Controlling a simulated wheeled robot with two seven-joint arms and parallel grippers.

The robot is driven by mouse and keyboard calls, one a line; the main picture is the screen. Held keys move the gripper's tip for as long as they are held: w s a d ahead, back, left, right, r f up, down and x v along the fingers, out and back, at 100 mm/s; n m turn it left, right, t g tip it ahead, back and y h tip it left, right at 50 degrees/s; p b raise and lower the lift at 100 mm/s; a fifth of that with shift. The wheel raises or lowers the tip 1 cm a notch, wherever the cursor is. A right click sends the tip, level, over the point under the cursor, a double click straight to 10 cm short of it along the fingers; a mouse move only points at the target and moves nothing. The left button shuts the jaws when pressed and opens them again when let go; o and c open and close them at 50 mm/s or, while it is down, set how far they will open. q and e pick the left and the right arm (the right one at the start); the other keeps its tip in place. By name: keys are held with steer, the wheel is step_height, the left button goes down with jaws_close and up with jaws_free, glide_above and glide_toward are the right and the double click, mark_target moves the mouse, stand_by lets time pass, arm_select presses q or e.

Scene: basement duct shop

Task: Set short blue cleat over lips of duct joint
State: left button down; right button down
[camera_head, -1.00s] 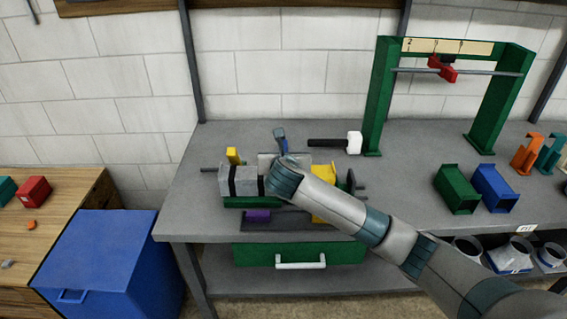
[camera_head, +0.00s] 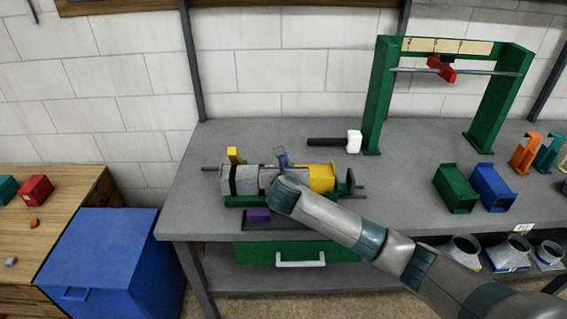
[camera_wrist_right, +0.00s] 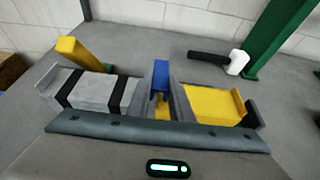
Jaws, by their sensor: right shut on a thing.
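My right gripper (camera_wrist_right: 162,98) is shut on the short blue cleat (camera_wrist_right: 160,74), which stands upright between its fingers. It is over the gap between a grey duct section (camera_wrist_right: 98,92) with black bands on the left and a yellow duct section (camera_wrist_right: 212,104) on the right. In the head view the grey duct (camera_head: 242,180) and yellow duct (camera_head: 322,178) lie in line on a green fixture (camera_head: 238,202). My right wrist covers much of the joint. I cannot tell whether the cleat touches the lips. My left gripper is not in view.
A yellow upright block (camera_head: 233,154) stands behind the grey duct. A purple piece (camera_head: 258,214) lies in front of the fixture. A mallet (camera_head: 353,142) lies behind. A green frame (camera_head: 376,100) and green and blue channels (camera_head: 494,188) stand on the right.

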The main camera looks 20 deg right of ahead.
steer(key=shift+f, duration=0.25)
steer(key=c, duration=1.6)
jaws_free()
steer(key=shift+r, duration=0.15)
steer(key=shift+r, duration=0.25)
steer(key=shift+s+r, duration=0.15)
steer(key=shift+r, duration=0.1)
steer(key=b+v, duration=0.2)
steer(key=v, duration=0.9)
steer(key=shift+s+a+r, duration=0.1)
steer(key=shift+s+r, duration=0.05)
steer(key=shift+s, duration=0.15)
